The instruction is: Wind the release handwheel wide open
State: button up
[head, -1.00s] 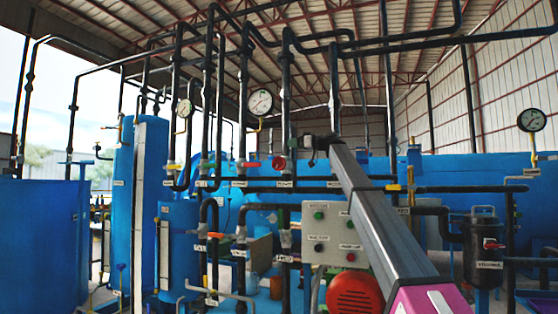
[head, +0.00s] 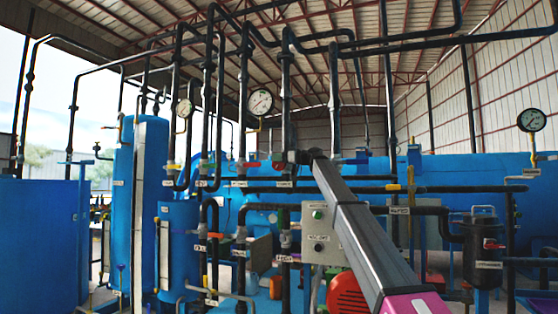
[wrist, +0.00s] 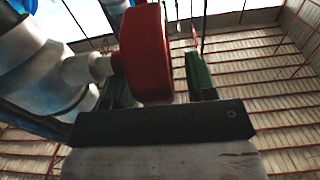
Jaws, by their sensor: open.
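The red handwheel (wrist: 146,52) fills the upper middle of the wrist view, seen nearly edge-on, on a short stem from a pale pipe fitting at the left. My gripper (wrist: 158,75) is open, with its green fingers to either side of the wheel's rim. The wheel covers part of the left finger; a gap shows between the rim and the right finger. Contact with the rim cannot be told. In the head view my gripper (head: 291,157) is at the upright pipes in the middle, and the wheel there is mostly hidden by it.
A grey control box (head: 320,217) sits below my arm, partly covered by it. Upright black pipes (head: 244,110) and a pressure gauge (head: 260,102) stand close by. A red lever valve (head: 252,165) is left of my gripper. A long blue vessel (head: 460,172) lies behind.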

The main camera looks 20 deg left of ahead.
jog(key=c, duration=0.9)
jog(key=shift+a+h, duration=0.1)
jog(key=shift+h, duration=0.2)
jog(key=shift+w+a+r+h, duration=0.1)
jog(key=shift+a+h, duration=0.1)
jog(key=shift+h, duration=0.7)
jog(key=shift+a+f+h, duration=0.1)
jog(key=shift+a+h, duration=0.1)
jog(key=shift+h, duration=0.7)
jog(key=shift+a+f+h, duration=0.1)
jog(key=shift+a+h, duration=0.05)
jog(key=shift+h, duration=0.75)
jog(key=o, duration=0.9)
